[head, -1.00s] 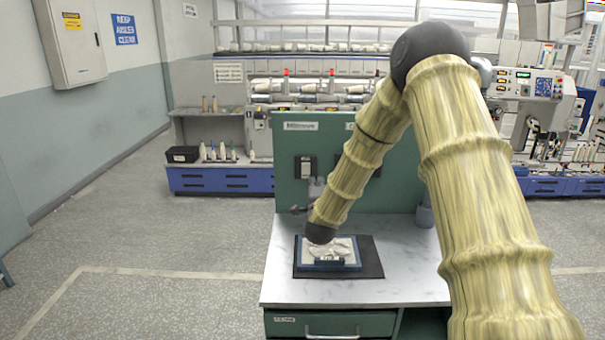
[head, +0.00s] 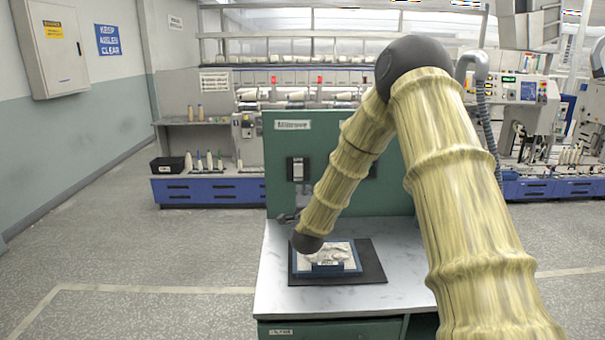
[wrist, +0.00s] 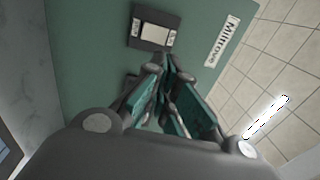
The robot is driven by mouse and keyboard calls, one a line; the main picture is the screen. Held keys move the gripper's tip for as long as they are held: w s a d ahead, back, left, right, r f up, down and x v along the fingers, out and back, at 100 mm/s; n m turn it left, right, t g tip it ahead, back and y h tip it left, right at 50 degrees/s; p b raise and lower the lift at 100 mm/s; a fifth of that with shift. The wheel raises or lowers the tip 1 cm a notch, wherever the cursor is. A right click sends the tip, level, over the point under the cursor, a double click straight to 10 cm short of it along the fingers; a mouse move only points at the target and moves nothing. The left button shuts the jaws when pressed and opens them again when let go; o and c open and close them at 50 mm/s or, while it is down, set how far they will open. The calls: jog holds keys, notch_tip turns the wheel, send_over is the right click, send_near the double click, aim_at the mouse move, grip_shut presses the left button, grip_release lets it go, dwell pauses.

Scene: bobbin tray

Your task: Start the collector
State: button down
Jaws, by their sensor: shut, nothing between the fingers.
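A green upright panel (head: 400,200) stands at the back of the workbench, with a white name label (head: 293,125) on it. Below the label is a dark switch plate with a pale rocker (head: 297,169); it also shows at the top of the wrist view (wrist: 156,35). Which way the rocker is tipped is too small to tell. My gripper (wrist: 167,62) is shut and empty, its fingers pointing at the panel and the fingertips near the plate's lower edge in the picture. I see no clear contact.
A blue tray (head: 328,271) with pale contents lies on a dark mat (head: 370,265) on the marble-look benchtop (head: 400,290), under my wrist. Part of the panel's right side is behind my arm. Textile machines stand beyond; the floor at left is clear.

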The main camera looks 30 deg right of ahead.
aim_at(303, 167)
jog(key=p+x, duration=0.4)
jog(key=x, duration=1)
jog(key=shift+d+p, duration=0.1)
jog(key=shift+p, duration=0.3)
